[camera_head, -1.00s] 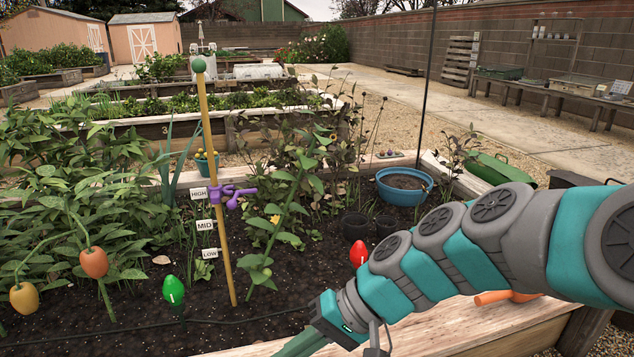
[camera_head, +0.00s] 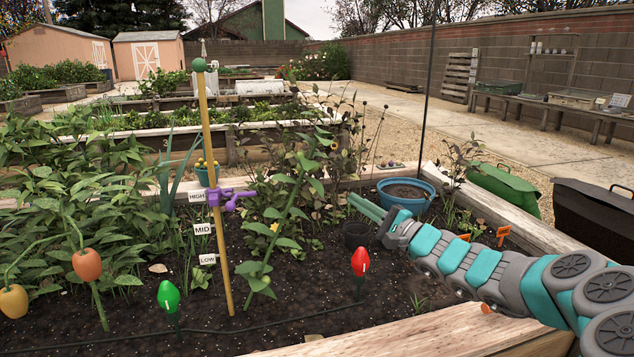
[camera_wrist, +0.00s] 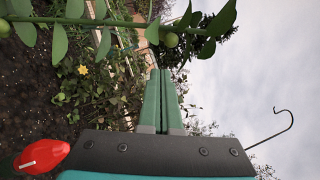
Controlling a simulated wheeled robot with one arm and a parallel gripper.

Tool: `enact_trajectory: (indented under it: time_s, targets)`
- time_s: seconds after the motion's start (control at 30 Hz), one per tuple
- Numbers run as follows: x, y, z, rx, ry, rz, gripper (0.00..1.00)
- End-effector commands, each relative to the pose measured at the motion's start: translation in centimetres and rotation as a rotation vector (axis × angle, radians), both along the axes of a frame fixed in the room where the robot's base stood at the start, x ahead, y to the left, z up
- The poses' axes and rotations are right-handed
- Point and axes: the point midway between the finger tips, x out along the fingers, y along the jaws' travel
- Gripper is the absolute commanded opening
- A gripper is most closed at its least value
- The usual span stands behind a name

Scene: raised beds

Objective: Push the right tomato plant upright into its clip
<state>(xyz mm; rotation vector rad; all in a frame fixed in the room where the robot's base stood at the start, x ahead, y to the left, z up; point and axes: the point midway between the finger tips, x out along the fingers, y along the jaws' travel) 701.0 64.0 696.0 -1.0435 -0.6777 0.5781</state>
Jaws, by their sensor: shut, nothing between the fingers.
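The right tomato plant (camera_head: 271,240) is a green stem with leaves and small green fruit; it leans to the right, away from the stake (camera_head: 217,250). The stem also crosses the top of the wrist view (camera_wrist: 130,22). The purple clip (camera_head: 230,197) is fixed on the stake near the HIGH label; the stem is not in it. My gripper (camera_head: 352,200) is shut and empty, to the right of the leaning stem with a visible gap in the head view. In the wrist view its green fingers (camera_wrist: 160,74) point toward the stem, and contact is not visible.
A red bulb-shaped marker (camera_head: 360,262) and a green one (camera_head: 169,296) stand in the soil. A blue pot (camera_head: 407,196) and dark pots (camera_head: 356,236) are near my gripper. Orange fruit (camera_head: 87,265) hangs at left. The wooden bed edge (camera_head: 430,335) runs along the front.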

Motion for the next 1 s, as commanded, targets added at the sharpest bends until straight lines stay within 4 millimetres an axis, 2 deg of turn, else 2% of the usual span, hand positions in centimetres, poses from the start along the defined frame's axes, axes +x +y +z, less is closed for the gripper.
enact_trajectory:
  time_s: [0.43, 0.7, 1.0]
  targets:
    - [5.5, 6.4, 2.0, -0.004, -0.002, 0.006, 0.00]
    - [5.3, 9.3, 3.3, -0.002, -0.001, 0.004, 0.00]
    - [5.2, 9.9, 3.5, -0.002, 0.000, 0.002, 0.00]
